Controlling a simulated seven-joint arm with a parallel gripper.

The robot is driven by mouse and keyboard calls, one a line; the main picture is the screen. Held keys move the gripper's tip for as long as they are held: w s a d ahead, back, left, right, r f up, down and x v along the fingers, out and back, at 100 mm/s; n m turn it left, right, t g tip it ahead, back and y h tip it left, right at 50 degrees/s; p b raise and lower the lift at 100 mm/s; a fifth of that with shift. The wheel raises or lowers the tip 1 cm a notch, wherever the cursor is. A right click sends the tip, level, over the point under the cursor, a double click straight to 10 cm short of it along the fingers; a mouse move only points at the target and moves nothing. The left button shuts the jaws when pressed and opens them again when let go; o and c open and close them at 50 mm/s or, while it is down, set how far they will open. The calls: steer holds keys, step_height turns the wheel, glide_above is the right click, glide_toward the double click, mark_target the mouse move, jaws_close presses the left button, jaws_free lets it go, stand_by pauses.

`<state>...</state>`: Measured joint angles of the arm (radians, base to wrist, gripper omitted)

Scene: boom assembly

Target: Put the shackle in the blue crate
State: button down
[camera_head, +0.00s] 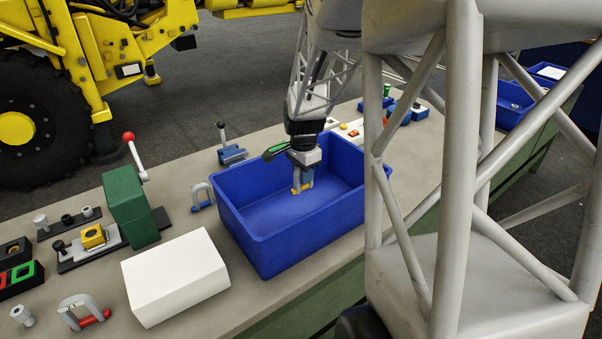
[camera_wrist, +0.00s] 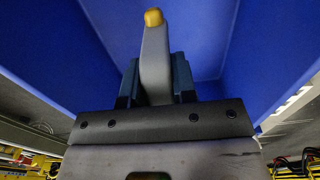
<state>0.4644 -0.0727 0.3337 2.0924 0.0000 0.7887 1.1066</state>
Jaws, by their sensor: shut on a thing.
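The blue crate (camera_head: 300,246) stands open on the table near the middle of the camera_head view. Its blue walls also fill much of the wrist view (camera_wrist: 230,45). My gripper (camera_head: 302,174) points down inside the crate's opening, shut on a grey shackle with a yellow pin (camera_head: 301,189). In the wrist view, the grey shackle body with a yellow end (camera_wrist: 155,60) stands between the two dark fingers (camera_wrist: 156,88). I cannot tell whether the shackle touches the crate floor. The crate looks otherwise empty where I see it.
Another with a red pin (camera_head: 83,312) lies front left. A white box (camera_head: 175,277) sits near the crate's left side, with a green lever device (camera_head: 131,212) behind. My arm's lattice hides the right.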

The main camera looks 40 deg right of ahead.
mark_target(303, 189)
stand_by(0.3)
steer(key=shift+f, duration=3.1)
steer(key=shift+f, duration=1.85)
steer(key=shift+f, duration=0.15)
steer(key=c, duration=0.9)
jaws_free()
step_height(303, 189, up, 12)
steer(key=shift+r, duration=0.15)
